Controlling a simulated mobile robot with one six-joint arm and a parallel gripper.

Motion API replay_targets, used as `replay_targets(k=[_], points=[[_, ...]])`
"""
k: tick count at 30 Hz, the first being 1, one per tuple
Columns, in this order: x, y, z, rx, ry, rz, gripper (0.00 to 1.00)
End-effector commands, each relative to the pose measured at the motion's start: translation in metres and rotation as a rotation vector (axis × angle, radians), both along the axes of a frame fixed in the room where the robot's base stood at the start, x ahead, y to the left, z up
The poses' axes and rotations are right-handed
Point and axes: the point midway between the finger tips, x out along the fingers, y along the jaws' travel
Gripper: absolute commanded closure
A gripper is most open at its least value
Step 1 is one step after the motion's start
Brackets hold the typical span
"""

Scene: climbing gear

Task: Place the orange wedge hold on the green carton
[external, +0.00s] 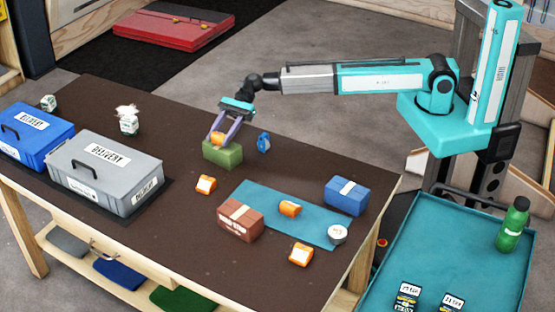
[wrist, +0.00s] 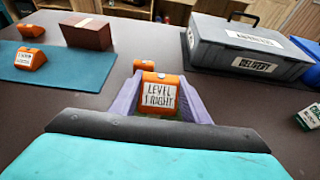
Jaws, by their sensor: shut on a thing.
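My gripper (external: 219,139) has its two purple fingers shut on an orange wedge hold (external: 217,137). In the wrist view the held wedge (wrist: 158,96) sits between the fingers, with a white label reading "LEVEL 1 RIGHT" facing the camera. The green carton (external: 223,155) stands on the brown table directly below the gripper. The wedge is at the carton's top face; I cannot tell whether it rests on it or hangs just above. In the wrist view the carton is almost wholly hidden behind my gripper.
Other orange holds lie on the table (external: 206,184) and on the teal mat (external: 262,195), near a red-brown carton (external: 240,220) and a blue carton (external: 346,195). A small blue item (external: 264,142) stands close right of the green carton. A grey delivery box (external: 106,172) is at left.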

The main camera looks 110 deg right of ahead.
Motion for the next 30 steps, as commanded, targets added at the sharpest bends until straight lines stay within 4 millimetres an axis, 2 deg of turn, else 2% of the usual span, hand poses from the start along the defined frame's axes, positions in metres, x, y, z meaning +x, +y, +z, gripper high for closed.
replay_targets(k=[4,18,19,22,30], points=[[0.0001,-0.0001,-0.0079,0.001,0.001,0.000,0.81],[0.0000,-0.0001,-0.0120,0.000,0.000,-0.001,0.81],[0.0001,-0.0001,-0.0119,0.000,0.000,-0.001,0.55],[0.0000,-0.0002,-0.0116,0.000,0.000,-0.001,0.40],[-0.0001,-0.0001,-0.0115,0.000,0.000,-0.001,0.40]])
